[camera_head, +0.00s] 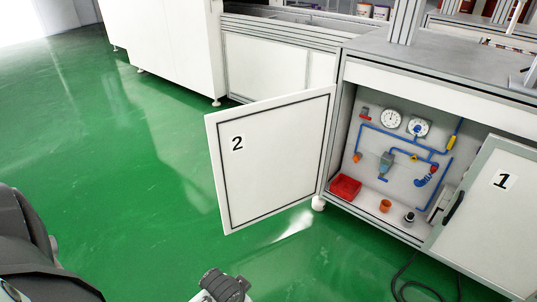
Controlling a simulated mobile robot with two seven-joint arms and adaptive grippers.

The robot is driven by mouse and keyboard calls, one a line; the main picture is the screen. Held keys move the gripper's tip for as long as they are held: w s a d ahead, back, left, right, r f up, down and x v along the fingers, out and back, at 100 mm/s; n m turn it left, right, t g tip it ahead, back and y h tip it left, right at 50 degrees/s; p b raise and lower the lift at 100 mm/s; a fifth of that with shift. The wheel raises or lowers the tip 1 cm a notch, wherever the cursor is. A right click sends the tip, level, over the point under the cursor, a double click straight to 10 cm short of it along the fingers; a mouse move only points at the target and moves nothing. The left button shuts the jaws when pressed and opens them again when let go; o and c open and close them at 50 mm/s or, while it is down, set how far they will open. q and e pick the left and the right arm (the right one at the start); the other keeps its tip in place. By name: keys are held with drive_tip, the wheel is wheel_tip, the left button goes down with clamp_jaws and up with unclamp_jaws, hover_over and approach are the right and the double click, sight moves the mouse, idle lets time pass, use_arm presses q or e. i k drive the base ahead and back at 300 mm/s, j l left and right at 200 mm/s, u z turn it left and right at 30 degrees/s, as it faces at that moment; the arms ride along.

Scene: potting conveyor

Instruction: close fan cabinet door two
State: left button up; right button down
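Cabinet door two (268,160) is a white panel with a dark inset border and a "2" label near its upper left. It stands wide open, swung out to the left from its hinge side at the left edge of the cabinet opening. The open cabinet (345,197) shows gauges, blue pipes and valves inside. No gripper fingers show in the head view. Parts of my own arm show at the lower left and bottom middle, apart from the door in the picture.
Door one (490,215), with a black handle, is at the right, beside the opening. A red bin (345,187) and an orange cup (385,205) are inside the cabinet. A black cable (405,275) lies on the green floor (120,180), which is clear left of door two.

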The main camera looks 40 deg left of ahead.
sight(267, 156)
drive_tip(key=j+z, duration=0.15)
drive_tip(key=j, duration=0.4)
drive_tip(key=j+z, duration=0.15)
drive_tip(key=j, duration=0.45)
drive_tip(key=k+j+z, duration=0.15)
drive_tip(key=j, duration=0.4)
drive_tip(key=k+j+z, duration=0.2)
drive_tip(key=j, duration=0.35)
drive_tip(key=j+z, duration=0.3)
drive_tip(key=j, duration=0.85)
